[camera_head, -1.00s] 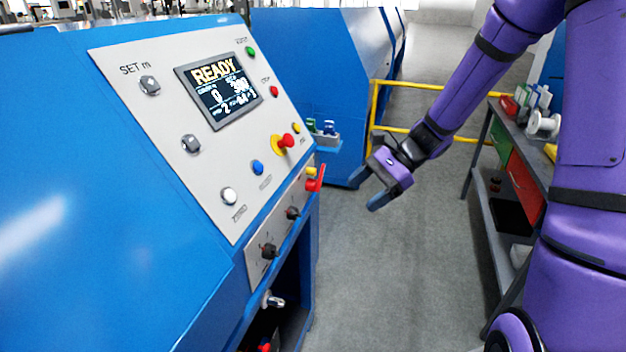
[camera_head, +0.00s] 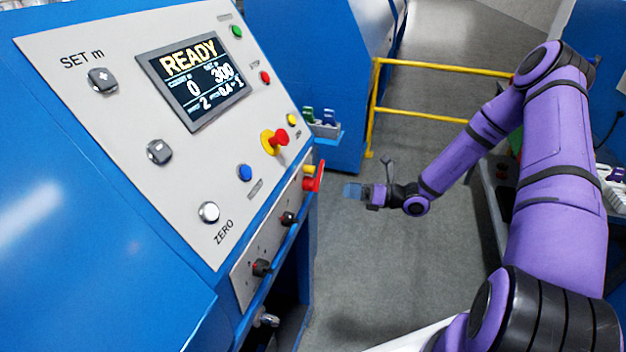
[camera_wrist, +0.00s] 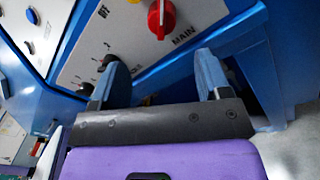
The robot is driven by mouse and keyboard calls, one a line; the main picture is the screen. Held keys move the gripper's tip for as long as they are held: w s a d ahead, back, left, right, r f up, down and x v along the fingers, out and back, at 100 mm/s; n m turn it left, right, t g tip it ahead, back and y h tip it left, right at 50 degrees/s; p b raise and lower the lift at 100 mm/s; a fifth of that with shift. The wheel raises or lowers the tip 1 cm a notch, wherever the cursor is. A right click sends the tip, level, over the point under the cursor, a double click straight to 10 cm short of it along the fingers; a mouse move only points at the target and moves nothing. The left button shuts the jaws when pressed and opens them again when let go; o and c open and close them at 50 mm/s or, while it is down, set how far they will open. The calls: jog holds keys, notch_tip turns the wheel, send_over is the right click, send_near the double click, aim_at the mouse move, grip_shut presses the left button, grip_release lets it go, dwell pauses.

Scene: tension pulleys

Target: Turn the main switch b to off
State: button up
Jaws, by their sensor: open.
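The main switch, a red rotary handle (camera_head: 313,178), sits at the right end of the grey lower strip on the blue machine, below a small yellow part. In the wrist view the red switch (camera_wrist: 161,18) is at the top, beside the printed word MAIN, its handle roughly upright in the picture. My gripper (camera_head: 353,190) is to the right of the switch, apart from it, with fingers pointing toward the machine. In the wrist view its two blue fingers (camera_wrist: 160,70) are spread with nothing held between them. The switch lies beyond the fingertips.
Black knobs (camera_head: 262,267) sit on the same strip, left of the switch. A red emergency button (camera_head: 279,138) is above it on the sloped panel. A yellow railing (camera_head: 372,110) stands behind. The floor (camera_head: 370,260) between machine and arm is clear.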

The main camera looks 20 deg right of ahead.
aim_at(315, 184)
jog(key=x, duration=1.1)
jog(key=shift+d, duration=0.1)
jog(key=c, duration=1.3)
